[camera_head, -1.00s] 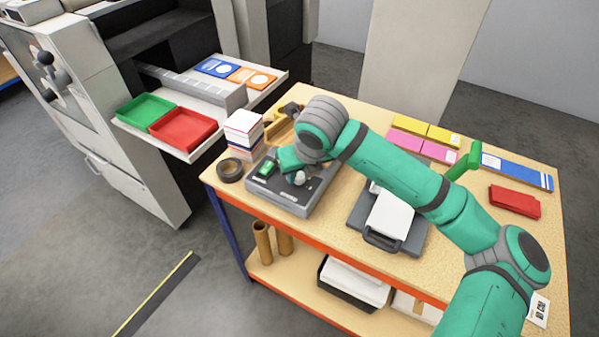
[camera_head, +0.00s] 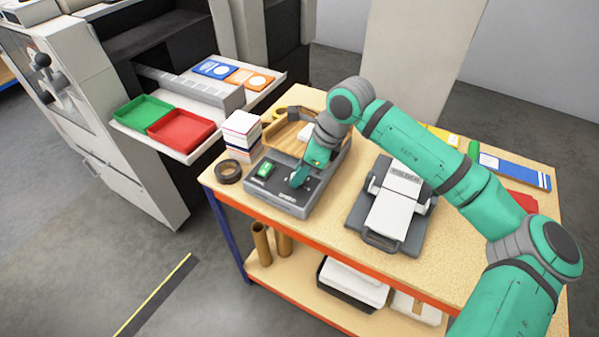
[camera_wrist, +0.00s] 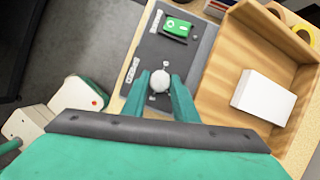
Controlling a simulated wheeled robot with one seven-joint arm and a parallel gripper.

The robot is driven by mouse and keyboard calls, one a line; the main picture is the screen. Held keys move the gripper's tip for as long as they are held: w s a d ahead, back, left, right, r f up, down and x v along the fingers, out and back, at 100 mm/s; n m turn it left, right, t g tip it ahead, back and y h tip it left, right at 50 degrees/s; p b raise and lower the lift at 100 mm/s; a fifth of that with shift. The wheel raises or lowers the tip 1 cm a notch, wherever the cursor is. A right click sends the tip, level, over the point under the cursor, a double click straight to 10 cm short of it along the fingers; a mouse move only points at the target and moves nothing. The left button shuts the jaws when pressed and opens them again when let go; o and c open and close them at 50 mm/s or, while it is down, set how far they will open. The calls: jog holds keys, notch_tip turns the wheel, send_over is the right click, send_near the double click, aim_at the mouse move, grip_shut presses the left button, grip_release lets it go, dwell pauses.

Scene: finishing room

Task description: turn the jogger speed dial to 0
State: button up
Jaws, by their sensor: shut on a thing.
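The jogger (camera_head: 285,208) is a grey unit with a dark control panel and a wooden tray, at the left end of the table. Its speed dial (camera_wrist: 160,81) is a pale round knob on the panel, seen in the wrist view between my fingers. My gripper (camera_head: 297,181) reaches down to the panel and is shut on the dial; the wrist view also shows its two green fingers (camera_wrist: 160,88) on either side of the knob. The dial's scale marks are too small to read. A green switch (camera_wrist: 177,26) sits on the same panel.
The wooden jogger tray (camera_wrist: 225,85) holds a white paper block (camera_wrist: 264,97) beside my fingers. A black tape roll (camera_head: 229,171) and a paper stack (camera_head: 242,132) stand left of the jogger. A grey device with a white top (camera_head: 392,211) stands to the right.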

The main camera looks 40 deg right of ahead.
jog(key=n+g, duration=0.1)
jog(key=n, duration=0.1)
jog(key=n+y, duration=0.1)
jog(key=n, duration=0.2)
jog(key=shift+w+d+n+g, duration=0.15)
jog(key=shift+n+g, duration=0.15)
jog(key=shift+g, duration=0.1)
jog(key=n+g, duration=0.1)
jog(key=n, duration=0.2)
jog(key=n+g, duration=0.1)
jog(key=n, duration=0.2)
jog(key=shift+w+y, duration=0.2)
jog(key=shift+y, duration=0.2)
jog(key=n+g, duration=0.1)
jog(key=n, duration=0.2)
jog(key=n+g+h, duration=0.1)
jog(key=n, duration=0.2)
jog(key=shift+w+n+g, duration=0.2)
jog(key=shift+n+g, duration=0.1)
jog(key=shift+g, duration=0.1)
jog(key=n+h, duration=0.1)
jog(key=n, duration=0.2)
jog(key=n+g, duration=0.1)
jog(key=n, duration=0.1)
jog(key=shift+a+n+h, duration=0.2)
jog(key=shift+n+h, duration=0.2)
jog(key=shift+w, duration=0.1)
jog(key=o, duration=1)
